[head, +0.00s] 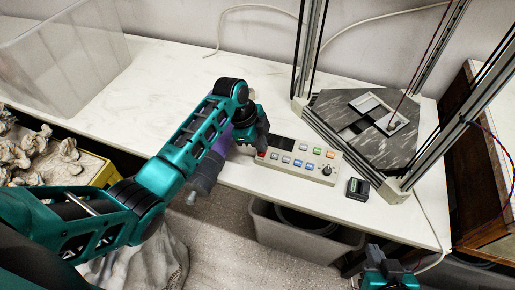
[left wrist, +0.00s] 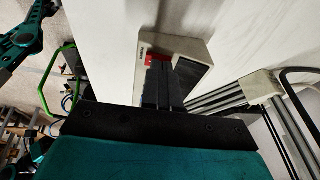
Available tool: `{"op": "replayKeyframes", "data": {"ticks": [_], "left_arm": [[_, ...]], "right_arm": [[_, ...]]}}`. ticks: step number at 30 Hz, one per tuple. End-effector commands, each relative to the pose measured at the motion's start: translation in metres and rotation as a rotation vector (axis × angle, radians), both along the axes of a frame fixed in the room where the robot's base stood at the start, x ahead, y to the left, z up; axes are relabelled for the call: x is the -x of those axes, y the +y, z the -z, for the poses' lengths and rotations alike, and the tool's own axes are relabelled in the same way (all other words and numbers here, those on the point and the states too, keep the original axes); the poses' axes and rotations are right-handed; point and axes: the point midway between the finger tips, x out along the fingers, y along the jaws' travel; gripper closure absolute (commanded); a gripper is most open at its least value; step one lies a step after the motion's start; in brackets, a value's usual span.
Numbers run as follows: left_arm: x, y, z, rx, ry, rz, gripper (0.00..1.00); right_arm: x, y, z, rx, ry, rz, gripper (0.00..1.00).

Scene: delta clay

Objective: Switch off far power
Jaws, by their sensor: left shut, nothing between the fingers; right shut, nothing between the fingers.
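A pale control box (head: 297,162) with a dark display, several coloured buttons and a black knob lies on the white table. A red switch (head: 261,155) sits at its left end, partly hidden by my left gripper (head: 262,146). In the left wrist view the shut, empty fingers (left wrist: 164,84) reach over the box (left wrist: 185,44), and the red switch (left wrist: 157,58) shows just beyond their tips. I cannot tell whether they touch it or which way it is set. My right gripper (head: 388,268) is shut and empty, low at the right, away from the box.
A metal frame with a dark grey plate (head: 380,145) stands behind the box. A small black device (head: 357,188) lies at its right. A clear bin (head: 65,50) stands at the back left, and a grey bin (head: 300,235) is below the table edge. The table's back middle is clear.

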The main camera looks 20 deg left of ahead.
Motion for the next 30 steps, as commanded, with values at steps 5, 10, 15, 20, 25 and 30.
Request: {"op": "replayKeyframes", "data": {"ticks": [5, 10, 15, 20, 25, 30], "left_arm": [[0.001, 0.0, -0.002, 0.0, -0.001, 0.0, 1.0], [0.005, 0.001, -0.003, 0.0, -0.001, -0.001, 1.0], [0.013, 0.001, -0.003, 0.0, -0.001, -0.001, 1.0], [0.017, 0.001, -0.001, 0.001, -0.001, -0.001, 1.0], [0.016, 0.001, -0.001, 0.001, -0.001, -0.001, 1.0], [0.015, 0.0, -0.004, 0.001, -0.002, 0.0, 1.0]], "right_arm": [[0.003, 0.0, -0.001, 0.0, 0.006, 0.0, 1.0], [0.001, 0.0, -0.009, 0.0, -0.002, 0.0, 1.0], [0.0, 0.0, -0.018, -0.001, -0.005, 0.0, 1.0], [-0.002, 0.0, -0.02, -0.002, -0.008, 0.0, 1.0], [-0.002, 0.0, -0.019, -0.002, -0.008, 0.0, 1.0], [-0.002, 0.0, -0.019, -0.002, -0.008, 0.0, 1.0]]}}
